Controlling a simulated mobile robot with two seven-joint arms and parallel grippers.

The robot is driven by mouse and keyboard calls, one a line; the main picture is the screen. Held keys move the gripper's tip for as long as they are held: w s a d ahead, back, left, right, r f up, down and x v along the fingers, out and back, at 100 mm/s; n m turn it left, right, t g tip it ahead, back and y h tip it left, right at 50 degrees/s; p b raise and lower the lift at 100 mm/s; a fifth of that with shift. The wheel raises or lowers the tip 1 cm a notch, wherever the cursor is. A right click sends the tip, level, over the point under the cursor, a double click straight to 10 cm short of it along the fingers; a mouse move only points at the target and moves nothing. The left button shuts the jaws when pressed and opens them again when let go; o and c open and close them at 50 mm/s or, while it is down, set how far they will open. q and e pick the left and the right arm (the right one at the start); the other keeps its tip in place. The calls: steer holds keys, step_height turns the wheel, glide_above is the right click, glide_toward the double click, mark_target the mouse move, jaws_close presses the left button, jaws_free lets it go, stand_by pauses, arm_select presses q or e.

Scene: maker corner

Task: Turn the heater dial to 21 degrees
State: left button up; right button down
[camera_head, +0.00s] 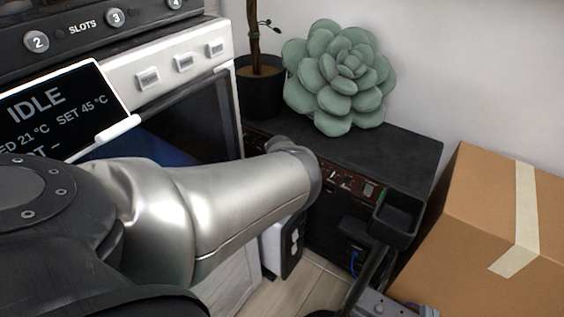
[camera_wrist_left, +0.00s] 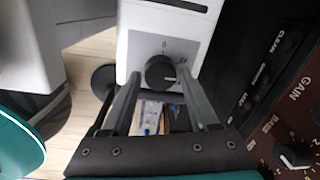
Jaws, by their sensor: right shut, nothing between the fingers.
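The heater dial (camera_wrist_left: 160,72) is a dark round knob on a white heater (camera_wrist_left: 140,47), with a printed 0 above it and a partly legible mark at its right. Its setting is too small to read. My left gripper (camera_wrist_left: 159,77) is open, one finger on each side of the dial; I cannot tell if they touch it. In the head view, a white box with a dark front (camera_head: 284,245), seemingly the heater, is partly hidden by my silver left arm. My left gripper is hidden there.
A black amplifier (camera_head: 385,146) with a brown knob panel (camera_wrist_left: 292,130) stands close right of the heater. A succulent (camera_head: 342,80) and a potted plant (camera_head: 262,88) stand on or behind it. A cardboard box (camera_head: 470,235) is at the right. A machine with a display (camera_head: 60,110) is at the left.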

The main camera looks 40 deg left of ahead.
arm_select(q)
jaws_close()
